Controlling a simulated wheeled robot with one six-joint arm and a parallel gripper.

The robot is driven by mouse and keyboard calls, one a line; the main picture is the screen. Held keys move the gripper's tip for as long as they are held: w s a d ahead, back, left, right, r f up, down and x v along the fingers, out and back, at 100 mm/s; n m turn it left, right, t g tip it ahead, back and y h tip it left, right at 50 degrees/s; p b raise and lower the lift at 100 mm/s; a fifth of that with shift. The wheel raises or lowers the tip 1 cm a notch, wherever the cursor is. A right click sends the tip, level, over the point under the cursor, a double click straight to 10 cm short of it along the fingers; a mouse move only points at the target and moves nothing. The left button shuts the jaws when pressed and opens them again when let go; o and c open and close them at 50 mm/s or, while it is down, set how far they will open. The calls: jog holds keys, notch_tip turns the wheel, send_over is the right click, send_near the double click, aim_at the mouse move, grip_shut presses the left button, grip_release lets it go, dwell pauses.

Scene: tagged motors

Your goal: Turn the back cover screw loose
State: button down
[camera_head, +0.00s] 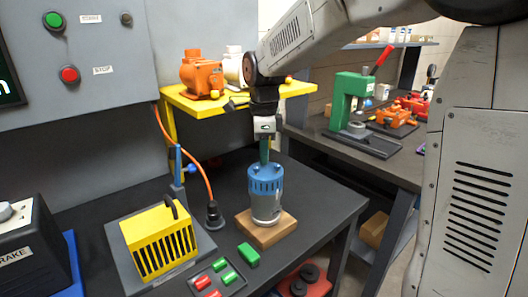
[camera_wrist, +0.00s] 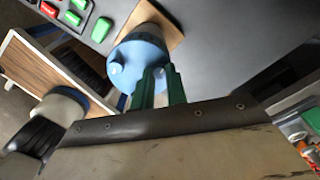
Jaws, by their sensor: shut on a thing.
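A grey motor with a blue back cover (camera_head: 265,180) stands upright on a wooden block (camera_head: 284,226) on the dark bench. In the wrist view the blue cover (camera_wrist: 139,53) is seen from above, with a pale blue screw head (camera_wrist: 116,68) at its edge. My gripper (camera_head: 264,162) points down onto the top of the cover. Its green fingers (camera_wrist: 158,72) are close together at the cover's edge, shut on a small pale blue back cover screw (camera_wrist: 160,73). The fingers hide most of that screw, so how far it is turned cannot be told.
A yellow slotted unit (camera_head: 160,241) and a black plug with an orange cable (camera_head: 213,214) stand to the left. Green and red blocks (camera_head: 248,254) lie in front. A yellow shelf (camera_head: 215,107) with an orange motor (camera_head: 201,75) is behind. A green press (camera_head: 347,101) stands on another bench.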

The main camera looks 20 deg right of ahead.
jog(key=n, duration=0.5)
jog(key=shift+n, duration=0.3)
jog(key=n, duration=1.3)
jog(key=shift+n, duration=0.3)
jog(key=n, duration=0.4)
jog(key=shift+f, duration=0.1)
jog(key=n, duration=0.9)
jog(key=shift+n, duration=2.4)
